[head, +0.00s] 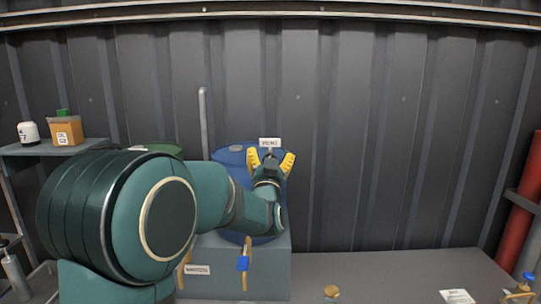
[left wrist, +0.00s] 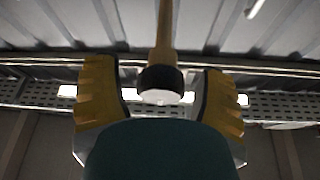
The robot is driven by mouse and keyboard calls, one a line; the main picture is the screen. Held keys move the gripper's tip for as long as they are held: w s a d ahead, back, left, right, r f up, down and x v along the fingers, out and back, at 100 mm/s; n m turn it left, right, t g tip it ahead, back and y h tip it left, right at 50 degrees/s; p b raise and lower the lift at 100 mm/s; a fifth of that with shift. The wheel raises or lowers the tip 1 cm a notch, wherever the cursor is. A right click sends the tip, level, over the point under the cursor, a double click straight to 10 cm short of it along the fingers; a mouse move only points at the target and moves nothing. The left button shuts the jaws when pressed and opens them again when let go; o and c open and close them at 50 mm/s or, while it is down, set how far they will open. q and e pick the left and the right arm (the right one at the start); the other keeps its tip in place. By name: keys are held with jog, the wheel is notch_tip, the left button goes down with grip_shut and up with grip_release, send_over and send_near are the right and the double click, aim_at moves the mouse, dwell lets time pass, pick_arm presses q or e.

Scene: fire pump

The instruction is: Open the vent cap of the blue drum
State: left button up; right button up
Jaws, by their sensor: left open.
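The blue drum (head: 228,158) stands on a grey block against the back wall, partly hidden by my left arm. A grey round cap (head: 236,148) shows on its top left. My left gripper (head: 273,161) is open over the right part of the drum top, its yellow fingers spread below a small white label (head: 270,142). In the left wrist view, the open gripper (left wrist: 163,98) has a dark round piece with a pale end (left wrist: 161,85), on a tan rod, between its fingers. Gaps show on both sides. I cannot tell whether this piece is the vent cap. My right gripper is not in view.
A grey pipe (head: 204,120) rises left of the drum. A shelf (head: 42,149) at left holds an orange box (head: 66,131). A red cylinder (head: 521,190) stands at right. The grey surface right of the block is mostly clear.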

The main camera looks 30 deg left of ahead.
pick_arm(q)
jog(key=shift+w+a, duration=0.15)
jog(key=shift+w, duration=0.05)
jog(key=shift+w, duration=0.1)
grip_shut()
